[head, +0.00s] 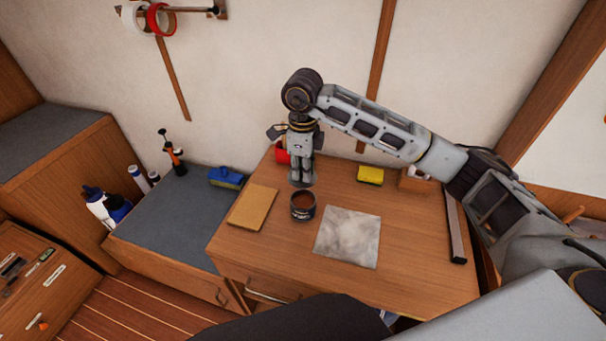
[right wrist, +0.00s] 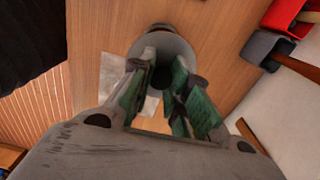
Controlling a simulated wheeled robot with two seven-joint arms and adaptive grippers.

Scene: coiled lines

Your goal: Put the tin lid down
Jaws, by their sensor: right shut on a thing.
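My right gripper (head: 301,177) points down over the back left of the wooden table. It is shut on the tin lid, a round grey disc that shows between and beyond the fingers in the right wrist view (right wrist: 172,45). In the head view the lid is mostly hidden by the fingers. The open tin (head: 303,206), dark with brown contents, stands upright on the table just in front of the gripper. The gap between lid and table is hard to judge. My left gripper is not in view.
A pale grey sheet (head: 347,238) lies right of the tin, a tan board (head: 252,207) left of it. A yellow sponge (head: 370,175) and a red container (head: 282,153) are at the back. A dark bar (head: 455,228) lies along the right edge. The front right tabletop is clear.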

